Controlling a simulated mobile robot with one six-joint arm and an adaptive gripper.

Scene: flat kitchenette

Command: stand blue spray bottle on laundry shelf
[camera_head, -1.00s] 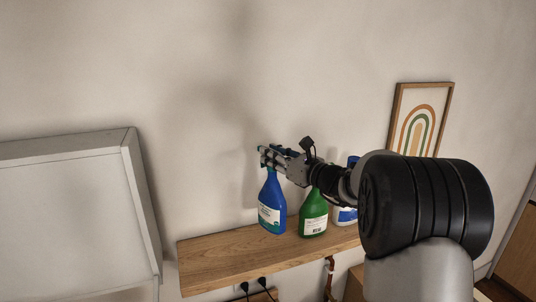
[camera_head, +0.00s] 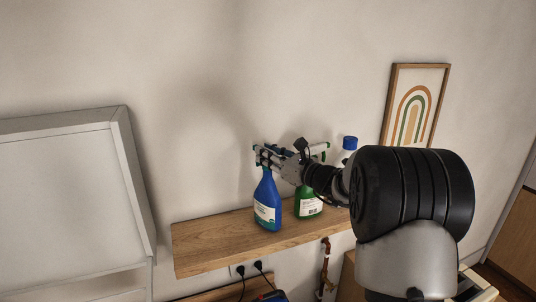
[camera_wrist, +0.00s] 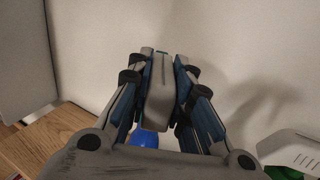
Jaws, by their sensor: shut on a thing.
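The blue spray bottle (camera_head: 266,203), with a white label, is upright over the left-middle part of the wooden laundry shelf (camera_head: 205,240). Its base is at or just above the shelf top; I cannot tell whether it touches. My gripper (camera_head: 263,156) is shut on the bottle's spray head, coming from the right. In the wrist view, my gripper (camera_wrist: 160,75) has its fingers on both sides of the grey-white head. A bit of the blue body (camera_wrist: 146,138) shows below, and the rest is hidden.
A green spray bottle (camera_head: 307,206) stands close to the right, partly behind my arm. A white bottle with a blue cap (camera_head: 349,145) is farther right. The shelf's left end is clear. A white cabinet (camera_head: 65,200) is at left, and a framed picture (camera_head: 416,105) hangs at right.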

